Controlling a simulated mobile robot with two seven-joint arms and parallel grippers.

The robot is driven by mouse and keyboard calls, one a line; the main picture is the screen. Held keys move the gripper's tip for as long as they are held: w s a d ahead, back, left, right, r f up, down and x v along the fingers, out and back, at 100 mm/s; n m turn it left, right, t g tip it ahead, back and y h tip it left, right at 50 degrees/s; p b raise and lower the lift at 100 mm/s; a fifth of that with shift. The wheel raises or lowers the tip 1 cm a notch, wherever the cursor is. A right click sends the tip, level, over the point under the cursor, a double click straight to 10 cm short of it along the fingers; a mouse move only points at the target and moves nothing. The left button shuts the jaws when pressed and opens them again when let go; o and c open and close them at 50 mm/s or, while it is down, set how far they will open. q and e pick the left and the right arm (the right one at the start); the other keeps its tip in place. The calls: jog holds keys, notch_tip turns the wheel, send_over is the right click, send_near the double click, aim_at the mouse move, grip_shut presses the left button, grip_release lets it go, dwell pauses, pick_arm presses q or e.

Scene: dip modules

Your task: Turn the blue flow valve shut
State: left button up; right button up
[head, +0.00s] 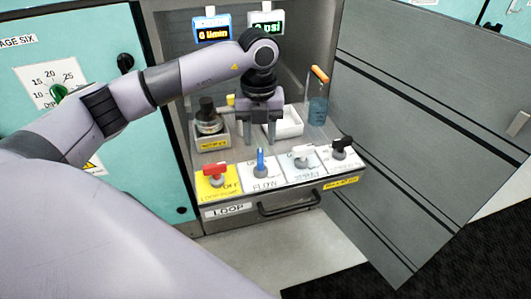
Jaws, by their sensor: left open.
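The blue flow valve (261,163) stands on a white plate marked FLOW, in a row of valves along the front of an open cabinet. Its blue handle looks upright, pointing away from the cabinet front. My left gripper (261,139) hangs above and just behind the blue valve, fingers pointing down. It is open and looks empty, apart from the handle. My right gripper is not in view.
A red valve (215,170) on yellow is left of the blue one; a white valve (301,155) and black valve (341,145) are right. The cabinet door (420,130) is open at right.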

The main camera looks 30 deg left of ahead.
aim_at(261, 155)
pick_arm(q)
notch_tip(261, 155, down, 6)
jog(key=shift+r, duration=0.25)
jog(key=shift+d, duration=0.1)
grip_shut()
